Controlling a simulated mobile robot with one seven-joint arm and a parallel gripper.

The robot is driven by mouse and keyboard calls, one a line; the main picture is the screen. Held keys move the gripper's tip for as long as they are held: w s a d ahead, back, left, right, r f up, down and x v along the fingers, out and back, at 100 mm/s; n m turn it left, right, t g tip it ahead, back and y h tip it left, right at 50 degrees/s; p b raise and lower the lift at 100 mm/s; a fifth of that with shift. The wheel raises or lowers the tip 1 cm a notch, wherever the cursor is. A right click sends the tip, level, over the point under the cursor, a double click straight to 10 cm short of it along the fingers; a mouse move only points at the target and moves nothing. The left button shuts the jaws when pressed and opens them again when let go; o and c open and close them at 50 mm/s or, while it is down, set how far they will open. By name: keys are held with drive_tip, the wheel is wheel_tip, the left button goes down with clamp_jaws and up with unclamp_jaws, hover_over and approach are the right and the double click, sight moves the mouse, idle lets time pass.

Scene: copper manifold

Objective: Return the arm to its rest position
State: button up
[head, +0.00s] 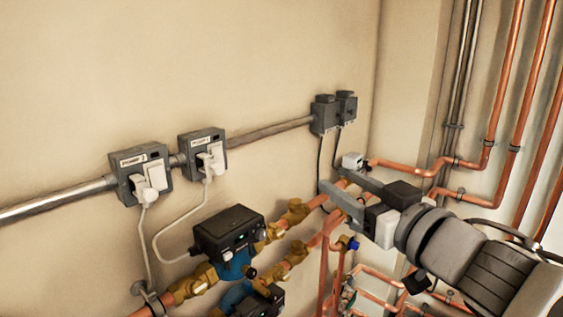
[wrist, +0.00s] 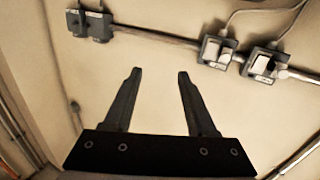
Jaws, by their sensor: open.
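My gripper (head: 342,194) is in the right half of the head view, in front of the copper pipes. My arm reaches in from the lower right. In the wrist view my gripper (wrist: 156,78) shows two dark fingers spread apart with nothing between them. The beige wall (wrist: 150,105) is behind the fingers. In the head view the fingers overlap part of the pipework, and I cannot tell how far apart they are from it.
Two switched sockets (head: 140,175) (head: 203,155) with white plugs sit on a conduit. Grey boxes (head: 333,113) are further right. A black-topped pump (head: 228,232) with brass fittings is below. Copper pipes (head: 505,75) run up the right side. The upper wall is clear.

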drive_tip(key=s+d+f+m+g+h, duration=0.2)
drive_tip(key=d+f+m+g+h, duration=0.1)
drive_tip(key=d+f+m+h, duration=0.5)
drive_tip(key=s+a+f+n+g, duration=0.2)
drive_tip(key=s+a+f+g, duration=0.2)
drive_tip(key=s+f+g, duration=0.3)
drive_tip(key=s, duration=0.4)
drive_tip(key=shift+a+g, duration=0.25)
drive_tip(key=shift+g, duration=0.05)
idle(1.6)
